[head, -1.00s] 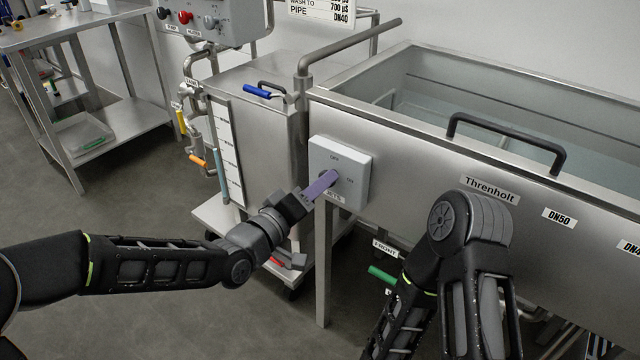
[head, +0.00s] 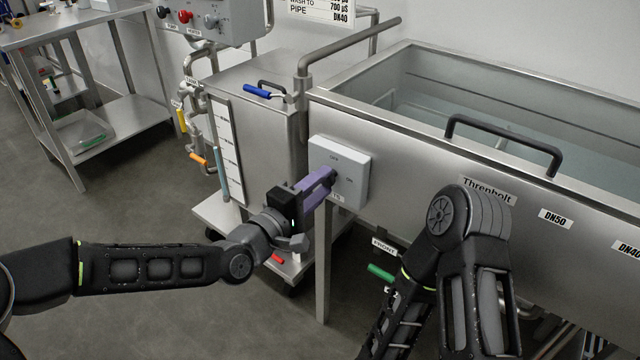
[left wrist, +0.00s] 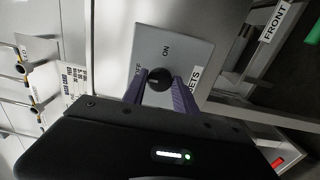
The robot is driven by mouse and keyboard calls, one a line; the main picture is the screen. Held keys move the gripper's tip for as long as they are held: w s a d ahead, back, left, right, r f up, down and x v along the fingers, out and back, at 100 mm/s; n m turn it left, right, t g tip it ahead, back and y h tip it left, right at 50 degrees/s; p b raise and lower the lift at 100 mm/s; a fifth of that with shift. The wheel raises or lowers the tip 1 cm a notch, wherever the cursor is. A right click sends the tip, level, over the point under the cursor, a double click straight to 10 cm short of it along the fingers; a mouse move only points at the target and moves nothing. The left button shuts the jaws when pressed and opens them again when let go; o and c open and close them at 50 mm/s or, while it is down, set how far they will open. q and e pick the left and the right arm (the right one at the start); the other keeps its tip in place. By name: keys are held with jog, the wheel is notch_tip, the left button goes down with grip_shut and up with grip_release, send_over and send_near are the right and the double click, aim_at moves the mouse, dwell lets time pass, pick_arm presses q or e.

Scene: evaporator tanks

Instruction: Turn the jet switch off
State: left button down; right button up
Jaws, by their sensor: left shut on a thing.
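The jet switch is a grey box (head: 354,166) on the front of the large steel tank, with OFF and ON marks on its face and a JETS label. Its round black knob (left wrist: 159,79) shows in the left wrist view between the two purple fingers of my left gripper (left wrist: 160,88). The gripper is shut on the knob. In the head view the purple fingers of my left gripper (head: 325,180) reach the box from the left and hide the knob. I cannot tell which mark the knob points to. My right gripper is out of view.
The open tank (head: 400,113) has a black handle (head: 505,139) on its rim. A smaller steel tank (head: 262,130) with a blue-handled lever (head: 257,91) stands to the left. A green handle (head: 382,272) is below the tank. Floor at lower left is open.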

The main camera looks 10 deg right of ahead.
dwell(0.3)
pick_arm(q)
jog(key=c, duration=1)
grip_release()
jog(key=p+v, duration=0.1)
jog(key=v, duration=0.6)
jog(key=shift+s+a, duration=0.25)
